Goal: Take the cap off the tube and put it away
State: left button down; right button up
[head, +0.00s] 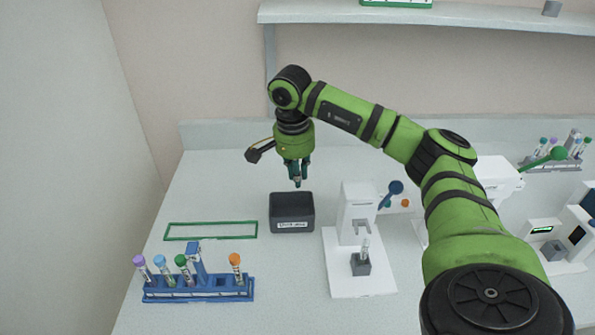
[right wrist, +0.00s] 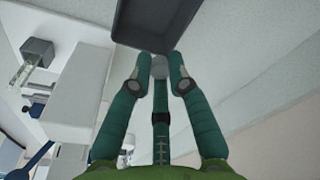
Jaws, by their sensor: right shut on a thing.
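My right gripper (head: 297,180) points down above the back of a dark grey open box (head: 292,224) with a white label. In the right wrist view its fingers (right wrist: 158,66) are close together on a small grey cap (right wrist: 158,72), with the box (right wrist: 130,25) beyond. In the head view the fingers mostly hide the cap. A clear tube (head: 365,248) stands upright in a small grey holder on the white stand; its top looks uncapped. The tube also shows in the right wrist view (right wrist: 24,70). My left gripper is not in view.
A blue rack (head: 205,290) with several capped tubes stands front left, behind it a green frame outline (head: 210,231). A white device (head: 357,208) with a blue lever stands right of the box. More white devices and another rack (head: 552,162) are at the right.

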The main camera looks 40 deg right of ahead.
jog(key=o, duration=0.7)
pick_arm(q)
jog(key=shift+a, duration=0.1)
pick_arm(e)
jog(key=shift+o, duration=0.2)
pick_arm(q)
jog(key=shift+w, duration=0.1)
pick_arm(e)
jog(key=shift+r, duration=0.1)
notch_tip(320, 180, up, 12)
jog(key=a, duration=0.1)
jog(key=shift+s+a, duration=0.2)
